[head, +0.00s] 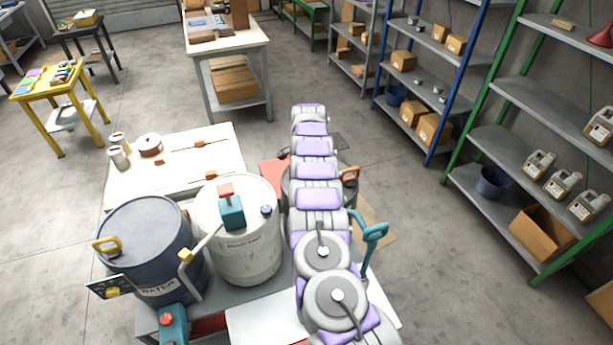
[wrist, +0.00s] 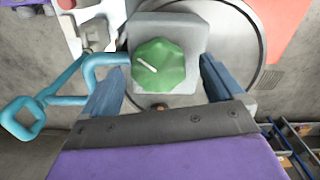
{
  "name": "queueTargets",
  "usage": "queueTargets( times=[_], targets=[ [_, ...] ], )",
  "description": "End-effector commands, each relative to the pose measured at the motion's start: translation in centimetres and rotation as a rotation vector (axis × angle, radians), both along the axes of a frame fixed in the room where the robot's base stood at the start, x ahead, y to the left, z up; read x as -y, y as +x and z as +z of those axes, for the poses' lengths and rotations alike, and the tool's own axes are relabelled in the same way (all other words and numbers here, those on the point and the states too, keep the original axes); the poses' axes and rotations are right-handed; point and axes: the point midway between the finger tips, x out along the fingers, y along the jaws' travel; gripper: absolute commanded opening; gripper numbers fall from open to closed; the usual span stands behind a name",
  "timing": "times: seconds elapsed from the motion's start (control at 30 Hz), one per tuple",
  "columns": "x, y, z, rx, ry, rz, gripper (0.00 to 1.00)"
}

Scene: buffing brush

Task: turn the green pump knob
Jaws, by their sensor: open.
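The green pump knob (wrist: 158,65) shows in the wrist view, a lobed knob with a white pointer line slanting toward the upper left. It sits on a grey block-shaped housing (wrist: 180,32). My gripper (wrist: 162,80) is open, with one blue-grey finger on the left and one on the right of the knob. Whether either finger touches the knob cannot be told. In the head view my arm covers the knob and my gripper.
A teal handle (wrist: 98,70) bends close to the left finger; a teal handle also shows in the head view (head: 374,234). A blue drum (head: 150,245) and a white drum (head: 240,230) stand left of my arm. Shelves (head: 545,110) line the right.

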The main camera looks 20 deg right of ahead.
Motion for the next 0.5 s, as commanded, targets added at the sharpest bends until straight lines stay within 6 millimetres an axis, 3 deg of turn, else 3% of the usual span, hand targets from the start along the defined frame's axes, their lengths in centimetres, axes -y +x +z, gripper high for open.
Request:
queueTargets(
  times=[0.5],
  targets=[
    [0.1,0.2,10.5,0.004,-0.001,-0.001,0.94]
  ],
)
